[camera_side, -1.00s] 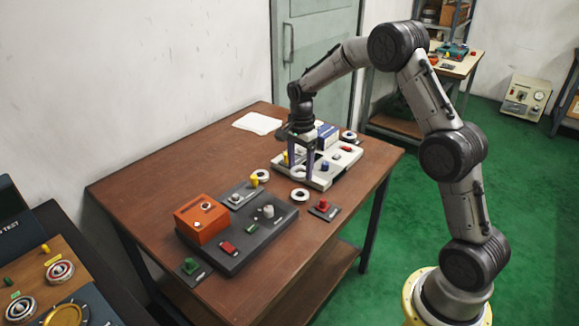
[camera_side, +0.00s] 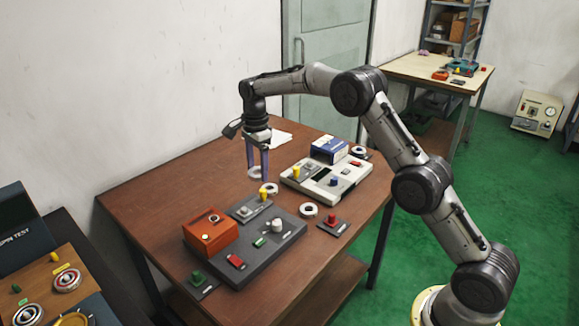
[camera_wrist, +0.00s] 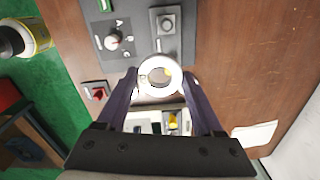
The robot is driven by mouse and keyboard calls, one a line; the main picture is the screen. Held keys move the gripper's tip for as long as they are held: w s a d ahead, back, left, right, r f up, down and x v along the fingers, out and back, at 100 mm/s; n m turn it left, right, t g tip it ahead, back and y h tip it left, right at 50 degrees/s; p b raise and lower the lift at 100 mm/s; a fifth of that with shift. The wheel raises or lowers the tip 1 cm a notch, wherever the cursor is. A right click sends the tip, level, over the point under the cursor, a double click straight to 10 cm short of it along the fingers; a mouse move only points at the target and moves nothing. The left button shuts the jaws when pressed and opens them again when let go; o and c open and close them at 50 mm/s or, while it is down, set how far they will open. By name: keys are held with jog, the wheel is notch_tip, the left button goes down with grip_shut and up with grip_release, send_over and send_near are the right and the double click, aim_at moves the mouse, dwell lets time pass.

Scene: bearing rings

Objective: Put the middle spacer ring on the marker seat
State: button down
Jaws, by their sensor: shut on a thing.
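My gripper (camera_side: 258,173) is above the table, left of the white fixture in the side view, its purple fingers shut on a pale ring (camera_side: 254,173). In the wrist view this ring (camera_wrist: 160,92) lies between the fingertips, its hole open and a yellow part visible through it. Other rings lie on the table: one (camera_side: 270,189) near the yellow peg, one (camera_side: 308,212) nearer the front, and one (camera_side: 358,152) behind the blue box. Pegs stand on the white fixture (camera_side: 350,184) and the dark grey plate (camera_side: 268,262). I cannot tell which seat is the marker seat.
An orange box (camera_side: 210,234) stands on the plate's left. A blue-and-white box (camera_side: 329,150) stands by the fixture. Small bases carry a red peg (camera_side: 332,221) and a green peg (camera_side: 197,279). A white sheet (camera_side: 281,138) lies at the back. The table's left part is bare.

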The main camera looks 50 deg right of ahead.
send_near(244, 208)
jog(key=shift+w+a+f+n, duration=0.1)
jog(key=shift+f+n, duration=0.2)
jog(key=shift+n, duration=0.2)
jog(key=shift+f, duration=1.85)
jog(key=shift+f, duration=1.75)
dwell(0.5)
grip_release()
jog(key=shift+r, duration=3.75)
